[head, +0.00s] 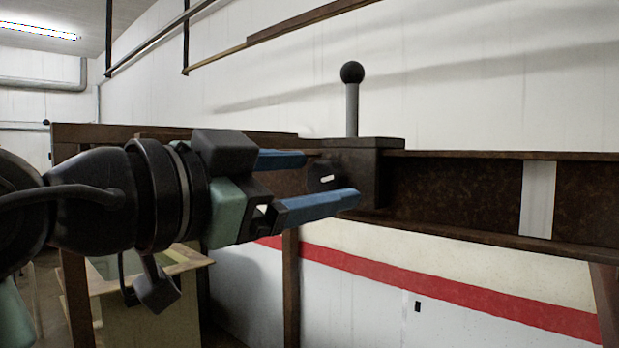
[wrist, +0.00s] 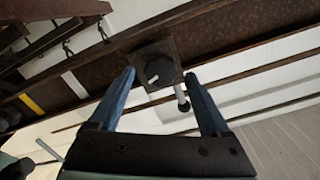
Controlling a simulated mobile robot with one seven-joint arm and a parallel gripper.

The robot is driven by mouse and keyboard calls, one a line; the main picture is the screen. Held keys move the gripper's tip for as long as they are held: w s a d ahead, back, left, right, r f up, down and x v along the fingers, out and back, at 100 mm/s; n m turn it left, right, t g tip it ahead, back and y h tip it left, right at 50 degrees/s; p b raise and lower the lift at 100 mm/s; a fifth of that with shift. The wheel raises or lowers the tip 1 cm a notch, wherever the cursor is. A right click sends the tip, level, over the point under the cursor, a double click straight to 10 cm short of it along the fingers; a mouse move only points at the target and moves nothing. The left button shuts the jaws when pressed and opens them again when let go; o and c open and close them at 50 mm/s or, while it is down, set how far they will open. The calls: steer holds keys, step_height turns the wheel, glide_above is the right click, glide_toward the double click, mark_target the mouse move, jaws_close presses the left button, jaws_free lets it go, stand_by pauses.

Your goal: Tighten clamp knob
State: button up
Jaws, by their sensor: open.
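The clamp is a dark block (head: 378,160) on a rusty rail (head: 450,195), with an upright grey post topped by a black ball (head: 352,72). Its round dark clamp knob (head: 322,178), with a small white mark, faces my gripper. My gripper (head: 332,176) has blue fingers, open and spread above and below the knob in the head view. In the wrist view the knob (wrist: 158,71) shows between and beyond the two fingertips of my gripper (wrist: 160,78). I see gaps beside the knob there, and no contact shows. The head view does not settle how far the fingertips reach past the knob face.
A pale strip (head: 537,198) crosses the rail to the right of the clamp. A wooden-topped bench (head: 180,262) stands below at left. A white wall with a red stripe (head: 440,290) runs behind the rail. Metal bars hang overhead.

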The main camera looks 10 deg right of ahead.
steer(key=b+v, duration=0.1)
steer(key=v, duration=1.1)
steer(key=shift+s+a, duration=0.25)
steer(key=shift+a, duration=0.05)
